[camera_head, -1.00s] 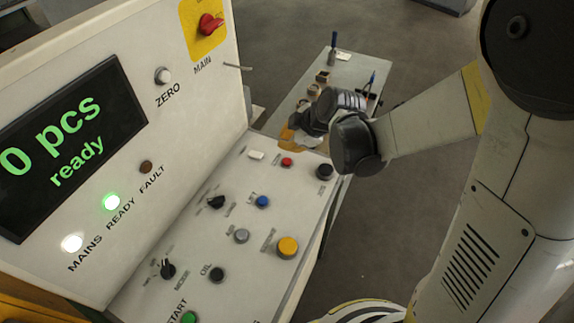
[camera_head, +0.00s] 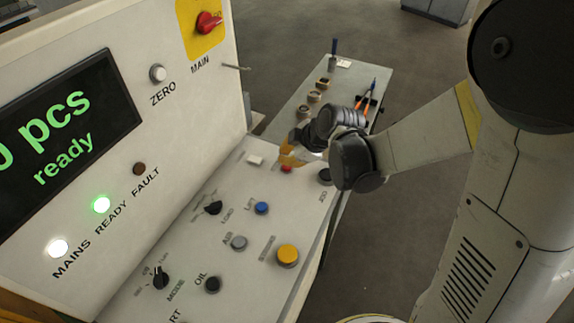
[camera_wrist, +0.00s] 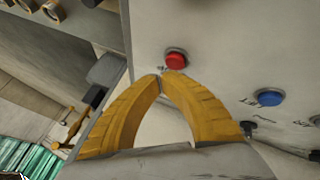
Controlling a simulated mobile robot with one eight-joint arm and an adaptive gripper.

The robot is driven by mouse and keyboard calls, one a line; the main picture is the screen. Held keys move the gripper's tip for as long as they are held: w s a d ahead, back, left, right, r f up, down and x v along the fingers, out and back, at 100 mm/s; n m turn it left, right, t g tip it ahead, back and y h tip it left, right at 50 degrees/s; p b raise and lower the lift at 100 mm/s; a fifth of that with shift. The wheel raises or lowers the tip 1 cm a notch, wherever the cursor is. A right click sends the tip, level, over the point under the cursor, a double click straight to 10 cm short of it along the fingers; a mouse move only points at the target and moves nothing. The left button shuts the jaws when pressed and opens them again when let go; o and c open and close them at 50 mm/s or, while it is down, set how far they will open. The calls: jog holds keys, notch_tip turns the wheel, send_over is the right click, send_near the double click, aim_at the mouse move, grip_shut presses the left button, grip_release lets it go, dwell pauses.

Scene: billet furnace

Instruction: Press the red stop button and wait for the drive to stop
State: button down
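The red button (camera_head: 287,168) sits on the sloped panel, partly hidden by my gripper in the head view. It shows clearly as a round red cap (camera_wrist: 176,59) in the wrist view, just beyond my fingertips. My gripper (camera_wrist: 162,74) has two yellow curved fingers whose tips meet, with nothing between them. In the head view my gripper (camera_head: 288,158) is over the panel's far end, close to the red button; I cannot tell whether it touches. The display (camera_head: 65,130) reads "pcs" and "ready" in green. The READY lamp (camera_head: 101,205) is lit green and the MAINS lamp (camera_head: 58,248) white.
Near the red button are a black knob (camera_head: 325,176), a white button (camera_head: 255,160) and a blue button (camera_head: 261,208). A yellow button (camera_head: 288,255) is lower. The FAULT lamp (camera_head: 139,169) is dark. A side table (camera_head: 352,72) with small parts stands behind.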

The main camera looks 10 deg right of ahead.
jog(key=shift+f, duration=0.15)
dwell(0.7)
jog(key=shift+f+b, duration=0.25)
jog(key=shift+b, duration=0.2)
jog(key=shift+f+b, duration=0.4)
jog(key=shift+f, duration=0.05)
dwell(0.4)
jog(key=shift+r, duration=0.15)
jog(key=shift+r+p, duration=0.65)
jog(key=shift+r, duration=0.1)
jog(key=shift+r+p, duration=1.9)
jog(key=shift+r, duration=0.6)
